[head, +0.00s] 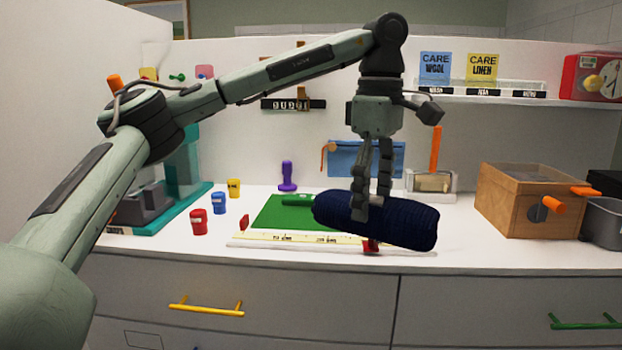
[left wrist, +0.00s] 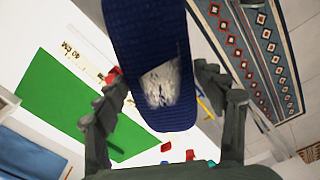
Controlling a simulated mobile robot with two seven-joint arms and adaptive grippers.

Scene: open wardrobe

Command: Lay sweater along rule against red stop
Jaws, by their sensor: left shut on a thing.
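My left gripper (head: 372,205) is shut on the rolled navy knit sweater (head: 410,222), around its middle. The roll lies nearly level, its right end a little lower, over the right end of the cream rule (head: 290,238). I cannot tell whether it touches the counter. One red block (head: 244,222) is at the rule's left end; another red block (head: 371,247) is at its right, under the roll. In the left wrist view the sweater (left wrist: 150,35) runs between the fingers, with a pale patch on it. My right gripper is not in view.
A green mat (head: 285,215) lies behind the rule. Red (head: 198,222), blue (head: 218,203) and yellow (head: 234,188) cups stand to the left. A wooden box (head: 525,200) is at right. The white counter (head: 455,225) is clear between sweater and box.

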